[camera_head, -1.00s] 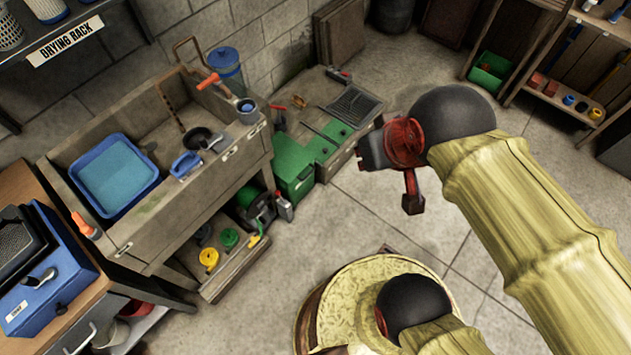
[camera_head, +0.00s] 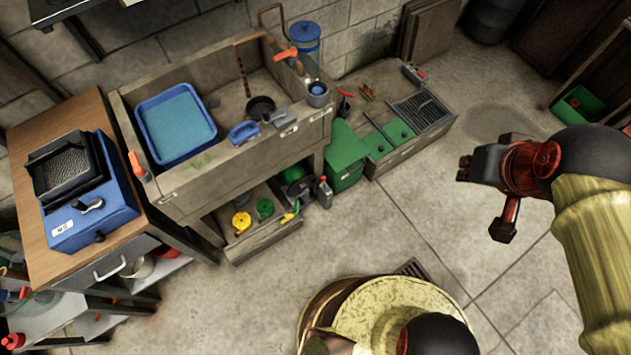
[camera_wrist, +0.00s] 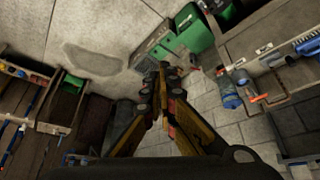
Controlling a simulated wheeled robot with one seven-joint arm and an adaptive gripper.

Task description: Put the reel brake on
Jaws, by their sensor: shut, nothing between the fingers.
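I cannot make out a part that is clearly the reel brake. A round green and black thing that looks like a reel (camera_head: 295,176) sits under the right end of the stone sink, partly hidden by the sink edge. A grey bottle-like thing with a red spot (camera_head: 324,191) stands beside it. My gripper (camera_head: 466,168) is in the air at the right, over the floor and well away from the sink. In the wrist view my gripper (camera_wrist: 163,78) has its fingertips together and holds nothing.
The stone sink (camera_head: 225,165) holds a blue tray (camera_head: 176,124). A blue box with a black lever (camera_head: 91,213) stands on a wooden bench at the left. Green containers (camera_head: 347,150) stand by the low ledge with a grate. Open floor lies between the ledge and my base.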

